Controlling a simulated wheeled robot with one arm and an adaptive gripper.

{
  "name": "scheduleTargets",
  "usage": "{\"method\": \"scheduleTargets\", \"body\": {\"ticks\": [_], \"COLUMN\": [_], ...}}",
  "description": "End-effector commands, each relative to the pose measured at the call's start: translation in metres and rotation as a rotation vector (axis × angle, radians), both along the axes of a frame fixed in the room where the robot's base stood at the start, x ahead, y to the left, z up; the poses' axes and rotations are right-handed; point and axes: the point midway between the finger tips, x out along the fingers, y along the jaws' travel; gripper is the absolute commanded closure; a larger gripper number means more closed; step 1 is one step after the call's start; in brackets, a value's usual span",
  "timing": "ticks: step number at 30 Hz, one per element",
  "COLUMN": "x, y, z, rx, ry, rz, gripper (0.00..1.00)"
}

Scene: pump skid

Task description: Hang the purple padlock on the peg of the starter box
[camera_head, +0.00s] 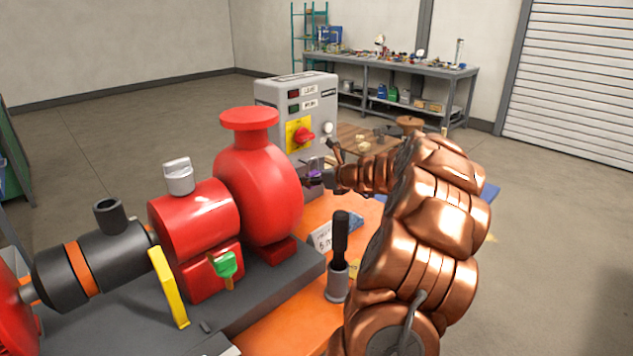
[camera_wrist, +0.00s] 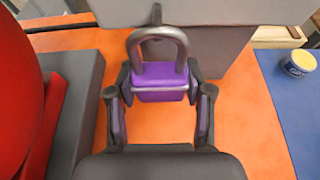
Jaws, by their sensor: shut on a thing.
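The purple padlock (camera_wrist: 160,82) is between the two fingers of my gripper (camera_wrist: 160,88) in the wrist view, its grey shackle pointing up. The grey starter box (camera_head: 296,100) stands beyond the red pump in the head view, with a yellow plate and red rotary switch on its front. In the head view my gripper (camera_head: 318,178) and the padlock (camera_head: 314,174) are small, low before the box.
The red pump (camera_head: 258,185) stands close left of my gripper. A black-handled tool (camera_head: 340,240) stands upright on the orange surface (camera_head: 280,325). A yellow-topped tub (camera_wrist: 299,63) sits on a blue area at right. A workbench (camera_head: 400,68) is far behind.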

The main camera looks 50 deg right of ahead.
Motion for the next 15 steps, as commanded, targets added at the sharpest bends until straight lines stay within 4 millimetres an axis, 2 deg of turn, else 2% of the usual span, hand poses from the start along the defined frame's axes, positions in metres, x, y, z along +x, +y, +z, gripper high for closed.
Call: {"method": "scheduleTargets", "body": {"ticks": [15], "x": [0.026], "y": [0.0], "z": [-0.002], "rx": [0.0], "ry": [0.0], "rz": [0.002], "gripper": [0.89]}}
